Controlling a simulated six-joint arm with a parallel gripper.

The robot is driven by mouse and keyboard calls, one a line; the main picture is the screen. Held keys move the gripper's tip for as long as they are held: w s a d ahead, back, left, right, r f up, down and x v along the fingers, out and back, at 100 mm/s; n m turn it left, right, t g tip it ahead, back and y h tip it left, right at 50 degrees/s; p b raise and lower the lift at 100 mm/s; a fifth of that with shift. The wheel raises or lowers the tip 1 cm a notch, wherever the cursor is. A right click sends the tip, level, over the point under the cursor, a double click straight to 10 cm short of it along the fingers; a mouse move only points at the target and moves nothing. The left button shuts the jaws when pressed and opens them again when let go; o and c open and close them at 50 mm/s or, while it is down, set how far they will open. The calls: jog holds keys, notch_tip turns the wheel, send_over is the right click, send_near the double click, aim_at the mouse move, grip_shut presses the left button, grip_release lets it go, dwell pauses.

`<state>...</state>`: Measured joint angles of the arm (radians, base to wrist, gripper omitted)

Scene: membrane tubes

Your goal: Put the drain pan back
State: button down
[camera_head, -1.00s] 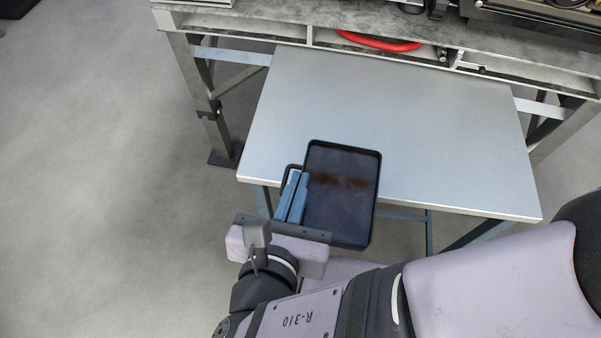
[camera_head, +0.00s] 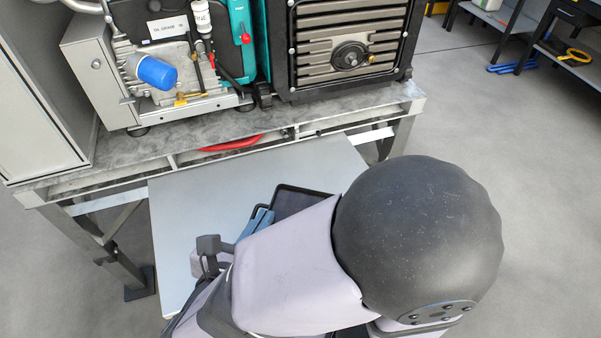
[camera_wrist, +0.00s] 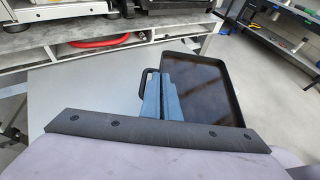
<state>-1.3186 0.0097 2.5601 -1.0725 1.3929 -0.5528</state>
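The drain pan is a shallow black rectangular tray with a dark, shiny inside. In the wrist view the drain pan (camera_wrist: 210,90) sits to the right of my gripper (camera_wrist: 163,85), with its loop handle at the blue fingers. The fingers appear closed together on the handle. In the head view only the far corner of the drain pan (camera_head: 290,199) shows past my arm, and a little of my gripper (camera_head: 260,217) shows beside it. The rest is hidden by my arm. The pan is over the light grey table (camera_head: 190,205).
A metal bench (camera_head: 190,143) stands behind the table, with a red hose (camera_head: 232,144) in its open shelf. On it stand a machine with a blue filter (camera_head: 152,72) and a slatted panel unit (camera_head: 345,50). Open floor lies to the right.

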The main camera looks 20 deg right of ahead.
jog(key=w+d+r+m+g+h+p, duration=0.3)
jog(key=w+d+m+g+p, duration=0.1)
jog(key=d+p, duration=0.4)
jog(key=w+d+r+m+g+h+p, duration=0.2)
jog(key=w+d+m+g+p, duration=0.15)
jog(key=d+p, duration=0.4)
jog(key=w+a+f+t+p, duration=0.1)
jog(key=w+a+f, duration=0.2)
jog(key=w, duration=0.4)
jog(key=w+a+f, duration=0.3)
jog(key=w, duration=0.5)
jog(key=shift+n+y, duration=0.35)
jog(key=shift+y, duration=0.05)
jog(key=shift+s+f+p, duration=0.15)
jog(key=shift+f+p, duration=0.95)
jog(key=shift+f, duration=3.8)
jog(key=shift+f, duration=0.25)
jog(key=c, duration=2)
grip_release()
jog(key=shift+r, duration=0.2)
